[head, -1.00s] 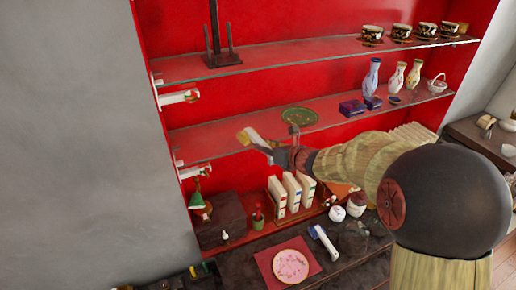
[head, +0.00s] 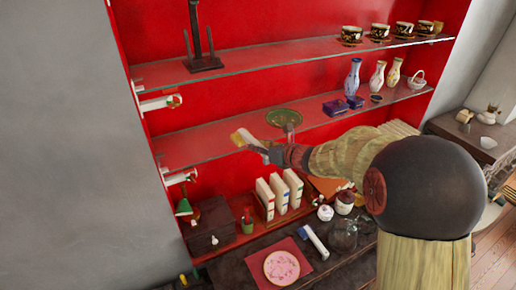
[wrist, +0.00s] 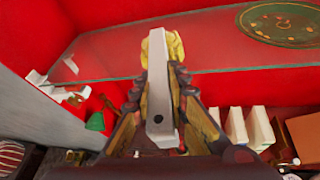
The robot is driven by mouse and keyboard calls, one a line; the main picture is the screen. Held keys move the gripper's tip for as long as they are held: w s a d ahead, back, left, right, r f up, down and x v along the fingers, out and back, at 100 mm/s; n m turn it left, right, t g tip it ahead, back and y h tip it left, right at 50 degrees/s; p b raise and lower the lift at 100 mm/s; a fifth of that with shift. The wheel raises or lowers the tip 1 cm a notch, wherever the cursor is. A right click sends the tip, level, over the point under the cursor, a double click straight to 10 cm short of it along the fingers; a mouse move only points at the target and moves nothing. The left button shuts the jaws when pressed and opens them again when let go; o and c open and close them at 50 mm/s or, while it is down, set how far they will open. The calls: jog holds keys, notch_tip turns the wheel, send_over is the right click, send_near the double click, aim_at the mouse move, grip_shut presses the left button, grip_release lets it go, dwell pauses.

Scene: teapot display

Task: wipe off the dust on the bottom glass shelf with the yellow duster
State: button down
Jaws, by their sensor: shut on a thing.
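My gripper (head: 266,149) is shut on the yellow duster (head: 242,137). The duster also shows in the wrist view (wrist: 176,47), its pale grey handle between my fingers and its yellow head pointing away from me. The bottom glass shelf (head: 192,147) is the lower of two glass shelves in a red alcove. My gripper and the duster are at its front edge, toward its left half. I cannot tell whether the duster's head touches the glass. I cannot make out the dust clearly.
A green plate (head: 284,118) stands on the bottom glass shelf behind my gripper. Dark blue boxes (head: 336,107) and several vases (head: 353,77) stand further right. Upright books (head: 280,193) are below. The shelf's left end is clear.

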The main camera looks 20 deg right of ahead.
jog(key=s+a+b, duration=0.2)
jog(key=a+b, duration=0.4)
jog(key=a, duration=0.4)
dwell(0.8)
jog(key=a+b, duration=0.2)
jog(key=a, duration=0.1)
jog(key=shift+s+a+f, duration=0.2)
jog(key=shift+s+a, duration=0.05)
jog(key=shift+s, duration=0.15)
notch_tip(320, 180, up, 6)
jog(key=p, duration=0.4)
jog(key=shift+p, duration=0.3)
jog(key=shift+r, duration=0.1)
notch_tip(320, 180, up, 3)
jog(key=shift+p, duration=1.15)
